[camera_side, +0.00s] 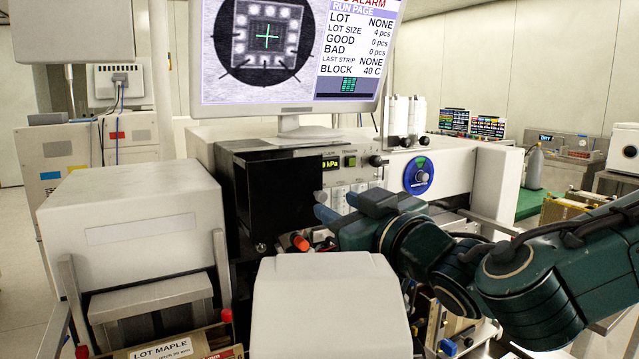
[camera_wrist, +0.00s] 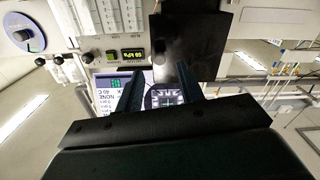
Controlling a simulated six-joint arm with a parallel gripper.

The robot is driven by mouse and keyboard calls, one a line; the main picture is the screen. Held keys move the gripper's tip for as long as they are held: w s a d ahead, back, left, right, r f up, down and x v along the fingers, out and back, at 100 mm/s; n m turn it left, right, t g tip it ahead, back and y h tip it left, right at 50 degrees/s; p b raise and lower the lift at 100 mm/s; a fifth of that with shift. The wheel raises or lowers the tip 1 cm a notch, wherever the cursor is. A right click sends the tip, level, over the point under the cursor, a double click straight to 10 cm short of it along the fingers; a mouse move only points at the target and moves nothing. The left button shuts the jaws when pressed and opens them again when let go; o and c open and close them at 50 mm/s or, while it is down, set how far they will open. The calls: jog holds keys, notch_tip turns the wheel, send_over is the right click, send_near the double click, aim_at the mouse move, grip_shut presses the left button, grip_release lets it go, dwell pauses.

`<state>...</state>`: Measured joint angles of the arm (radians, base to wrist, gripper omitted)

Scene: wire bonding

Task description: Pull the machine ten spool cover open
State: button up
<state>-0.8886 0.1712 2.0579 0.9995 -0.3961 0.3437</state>
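A glossy black box-like cover (camera_side: 283,195) sits on the front of the white machine, below the monitor. It looks like the spool cover, but I read no number ten on it. It also shows as a dark panel in the wrist view (camera_wrist: 205,35), where the picture is turned over. My gripper (camera_side: 323,206) is just right of the black cover's lower part in the side view. Its two fingers (camera_wrist: 158,80) stand apart with nothing between them. I cannot tell whether a finger touches the cover. The cover looks closed; its hinge and any handle are not clear.
The monitor (camera_side: 300,107) stands above the machine. A control panel (camera_side: 345,163) with a green readout and a round blue dial (camera_side: 418,175) lie right of the cover. A white box (camera_side: 330,300) stands in front, and a larger white housing (camera_side: 135,225) stands left.

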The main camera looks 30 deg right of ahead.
aim_at(323, 197)
jog(key=shift+w, duration=1.95)
grip_shut()
